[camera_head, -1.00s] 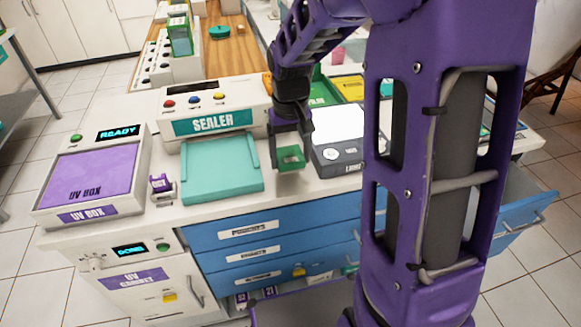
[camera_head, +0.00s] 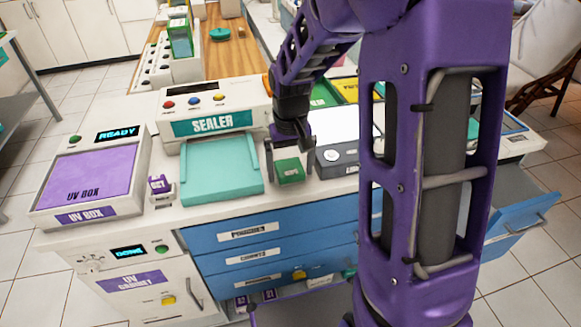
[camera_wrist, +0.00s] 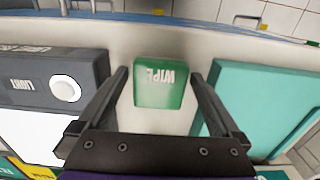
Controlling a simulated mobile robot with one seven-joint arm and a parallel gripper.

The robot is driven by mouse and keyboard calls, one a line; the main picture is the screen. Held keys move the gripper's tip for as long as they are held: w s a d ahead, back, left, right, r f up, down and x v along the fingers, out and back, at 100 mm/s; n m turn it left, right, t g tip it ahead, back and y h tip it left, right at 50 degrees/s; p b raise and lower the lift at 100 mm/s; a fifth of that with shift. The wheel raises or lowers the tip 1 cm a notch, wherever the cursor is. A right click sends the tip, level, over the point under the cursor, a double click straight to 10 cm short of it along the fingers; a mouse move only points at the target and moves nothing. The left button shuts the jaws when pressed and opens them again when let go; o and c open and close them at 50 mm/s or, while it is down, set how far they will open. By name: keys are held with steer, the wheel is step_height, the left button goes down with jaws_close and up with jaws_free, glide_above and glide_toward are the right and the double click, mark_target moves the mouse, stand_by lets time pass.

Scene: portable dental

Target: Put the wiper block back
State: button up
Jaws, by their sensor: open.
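The green wiper block (camera_head: 290,171), marked WIPE, sits on the white counter between the teal sealer tray and the grey light box. In the wrist view the wiper block (camera_wrist: 161,82) lies between the two fingers, with a visible gap on each side. My gripper (camera_head: 289,177) is open and reaches down around the block without gripping it. The gripper's fingers (camera_wrist: 160,78) also show in the wrist view, spread on either side of the block.
The sealer (camera_head: 213,124) with its teal tray (camera_head: 220,170) stands close left of the gripper. The grey light box (camera_head: 338,157) stands close right. Further left are a small purple-labelled holder (camera_head: 160,188) and the UV box (camera_head: 90,172). Blue drawers (camera_head: 270,237) lie below the counter edge.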

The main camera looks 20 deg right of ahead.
mark_target(291, 169)
step_height(291, 169, up, 12)
steer(key=p, duration=0.2)
steer(key=shift+r, duration=0.15)
stand_by(0.4)
